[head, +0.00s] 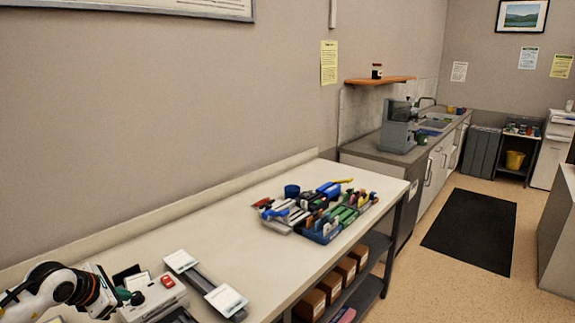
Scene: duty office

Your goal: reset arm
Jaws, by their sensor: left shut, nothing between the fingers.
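My left arm comes in at the lower left, and its gripper (133,298) is just above the near left end of the long table (240,245). The gripper is shut and holds nothing. It is beside a pale device with a red button (167,281); I cannot tell whether they touch. My right gripper is out of view.
Two white cards on a dark bar (205,283) lie right of the gripper. Blue trays of tools (322,232) stand at the table's far end. Brown boxes (332,283) sit on the shelf below. The table's middle is clear. A black mat (471,231) lies on open floor.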

